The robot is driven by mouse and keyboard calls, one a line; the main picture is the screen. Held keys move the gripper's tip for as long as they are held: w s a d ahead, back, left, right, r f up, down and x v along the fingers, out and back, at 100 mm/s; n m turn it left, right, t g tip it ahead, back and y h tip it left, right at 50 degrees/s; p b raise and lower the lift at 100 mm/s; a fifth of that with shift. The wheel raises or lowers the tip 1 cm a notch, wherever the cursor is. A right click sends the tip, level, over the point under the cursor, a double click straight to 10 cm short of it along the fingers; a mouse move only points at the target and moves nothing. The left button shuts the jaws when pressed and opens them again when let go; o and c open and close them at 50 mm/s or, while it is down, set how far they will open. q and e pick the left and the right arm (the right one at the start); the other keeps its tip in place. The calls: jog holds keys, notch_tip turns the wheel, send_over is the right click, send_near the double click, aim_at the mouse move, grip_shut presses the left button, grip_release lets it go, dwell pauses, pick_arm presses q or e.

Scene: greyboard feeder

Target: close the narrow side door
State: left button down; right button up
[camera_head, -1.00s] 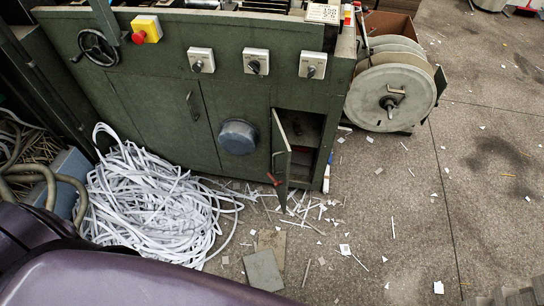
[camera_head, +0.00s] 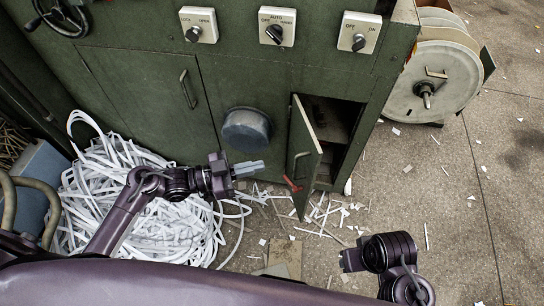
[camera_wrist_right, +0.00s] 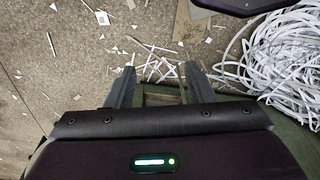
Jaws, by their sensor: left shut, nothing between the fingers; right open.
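The narrow side door (camera_head: 304,150) is a green panel on the front of the green machine. It stands open, swung outward from its left edge, with a handle and a red latch (camera_head: 292,184) on it. The dark compartment (camera_head: 334,125) behind it shows to its right. My left gripper (camera_head: 252,169) is shut and empty, left of the door and below the round grey cap, apart from the door. My right gripper (camera_head: 345,262) is low on the right, in front of the door and clear of it. The right wrist view shows its two fingers (camera_wrist_right: 163,82) spread apart.
A heap of white paper strips (camera_head: 140,215) lies left, beneath my left arm. The round grey cap (camera_head: 246,130) sticks out of the machine front left of the door. A large reel (camera_head: 432,82) stands right of the machine. Scraps litter the floor (camera_head: 455,190), otherwise open on the right.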

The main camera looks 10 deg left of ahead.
aim_at(315, 154)
pick_arm(q)
jog(key=b+x, duration=0.1)
jog(key=x, duration=1.2)
jog(key=shift+w, duration=0.1)
pick_arm(e)
jog(key=shift+w+a+f+t, duration=0.3)
jog(key=shift+a+f+t, duration=0.1)
jog(key=shift+a, duration=0.3)
pick_arm(q)
jog(key=shift+d, duration=0.2)
pick_arm(e)
jog(key=shift+r, duration=0.15)
